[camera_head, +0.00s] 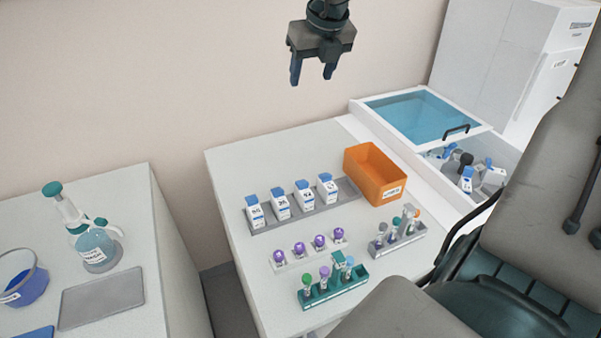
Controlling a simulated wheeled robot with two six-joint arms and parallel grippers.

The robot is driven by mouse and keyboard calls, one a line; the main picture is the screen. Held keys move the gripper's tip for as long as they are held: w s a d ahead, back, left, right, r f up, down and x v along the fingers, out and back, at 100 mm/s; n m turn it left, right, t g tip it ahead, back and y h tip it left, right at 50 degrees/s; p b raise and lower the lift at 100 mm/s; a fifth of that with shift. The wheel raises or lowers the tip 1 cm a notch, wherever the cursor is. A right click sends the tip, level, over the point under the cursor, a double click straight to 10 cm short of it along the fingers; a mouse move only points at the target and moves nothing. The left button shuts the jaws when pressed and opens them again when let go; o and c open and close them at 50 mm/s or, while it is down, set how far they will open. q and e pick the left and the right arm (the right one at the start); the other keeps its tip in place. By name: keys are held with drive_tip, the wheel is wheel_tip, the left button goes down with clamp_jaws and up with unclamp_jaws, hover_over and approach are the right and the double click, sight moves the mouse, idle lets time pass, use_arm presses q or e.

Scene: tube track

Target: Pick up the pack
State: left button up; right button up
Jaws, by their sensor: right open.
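Several small white packs with blue caps and labels (304,199) stand upright in a row on a grey tray (345,196) on the white table. I cannot tell which one is meant by the pack. More white and blue-topped containers (467,180) lie in an open white bin at the right, partly hidden by its edge. My right gripper (312,77) hangs in the air at the top, fingers down, open and empty, well above and behind the row. My left gripper is not in view.
An orange bin (376,174) stands right of the packs. Purple-capped tubes (299,248), a teal rack (334,285) and a grey rack (399,238) stand in front. The table's back left is clear.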

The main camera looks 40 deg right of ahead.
use_arm(q)
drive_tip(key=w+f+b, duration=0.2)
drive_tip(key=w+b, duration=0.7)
drive_tip(key=b, duration=0.2)
use_arm(e)
wheel_tip(320, 180, down, 13)
use_arm(q)
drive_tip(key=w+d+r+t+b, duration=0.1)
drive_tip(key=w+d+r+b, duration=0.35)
drive_tip(key=b, duration=0.85)
use_arm(e)
approach(304, 185)
drive_tip(key=x, duration=0.5)
drive_tip(key=shift+w+a+f, duration=0.1)
drive_tip(key=shift+a, duration=0.2)
drive_tip(key=x, duration=0.1)
drive_tip(key=p+x, duration=0.1)
drive_tip(key=x, duration=0.3)
drive_tip(key=shift+d, duration=0.4)
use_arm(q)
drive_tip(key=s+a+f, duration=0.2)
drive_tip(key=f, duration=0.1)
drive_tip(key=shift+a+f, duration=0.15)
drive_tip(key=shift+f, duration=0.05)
use_arm(e)
drive_tip(key=shift+a, duration=0.1)
